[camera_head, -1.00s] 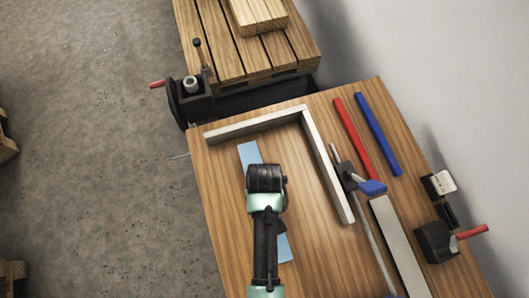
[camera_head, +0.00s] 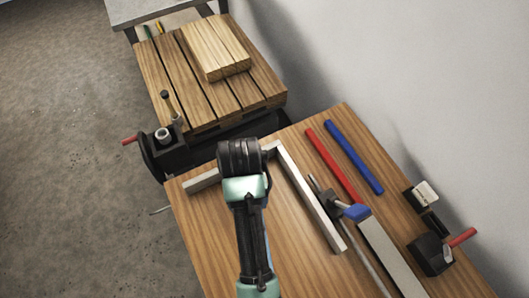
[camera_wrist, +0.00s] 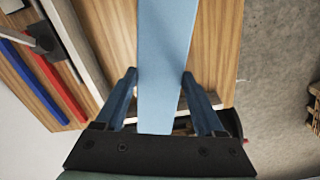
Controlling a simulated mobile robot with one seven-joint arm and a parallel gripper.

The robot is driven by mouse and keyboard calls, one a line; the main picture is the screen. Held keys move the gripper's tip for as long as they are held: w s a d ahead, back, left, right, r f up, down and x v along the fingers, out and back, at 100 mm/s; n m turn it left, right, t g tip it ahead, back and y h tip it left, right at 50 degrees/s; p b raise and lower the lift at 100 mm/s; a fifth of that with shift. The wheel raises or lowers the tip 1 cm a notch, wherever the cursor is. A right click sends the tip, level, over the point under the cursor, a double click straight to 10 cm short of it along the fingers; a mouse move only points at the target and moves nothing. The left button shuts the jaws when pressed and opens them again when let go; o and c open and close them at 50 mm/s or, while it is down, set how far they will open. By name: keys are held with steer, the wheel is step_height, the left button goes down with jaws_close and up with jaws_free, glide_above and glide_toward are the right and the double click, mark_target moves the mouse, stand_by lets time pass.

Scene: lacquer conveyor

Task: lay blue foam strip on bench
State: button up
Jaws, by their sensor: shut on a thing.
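The light blue foam strip (camera_wrist: 165,50) shows in the wrist view, running from between my fingers to the top edge. My gripper (camera_wrist: 160,84) is shut on it, with one finger at each side edge. In the head view my gripper (camera_head: 240,155) is over the far end of the wooden bench (camera_head: 215,230), in front of part of a pale L-shaped frame (camera_head: 311,204). I cannot tell how high the strip is above the bench.
A red rod (camera_head: 332,163) and a darker blue rod (camera_head: 354,156) lie on the bench's right side. A blue-handled clamp (camera_head: 356,212) is beside the frame. A black vise (camera_head: 165,150) is at the far left corner. A slatted pallet (camera_head: 180,85) bears wooden boards (camera_head: 215,48).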

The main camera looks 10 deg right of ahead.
steer(key=s+d+f+n+b, duration=0.2)
steer(key=s+d+f+n, duration=0.1)
steer(key=s+d+f, duration=0.3)
glide_above(275, 247)
step_height(275, 247, down, 4)
steer(key=shift+s+f, duration=0.1)
steer(key=shift+f, duration=2.5)
steer(key=shift+f, duration=0.1)
steer(key=o, duration=0.9)
steer(key=shift+f, duration=0.1)
steer(key=shift+c, duration=0.2)
steer(key=o, duration=0.4)
steer(key=shift+o, duration=0.2)
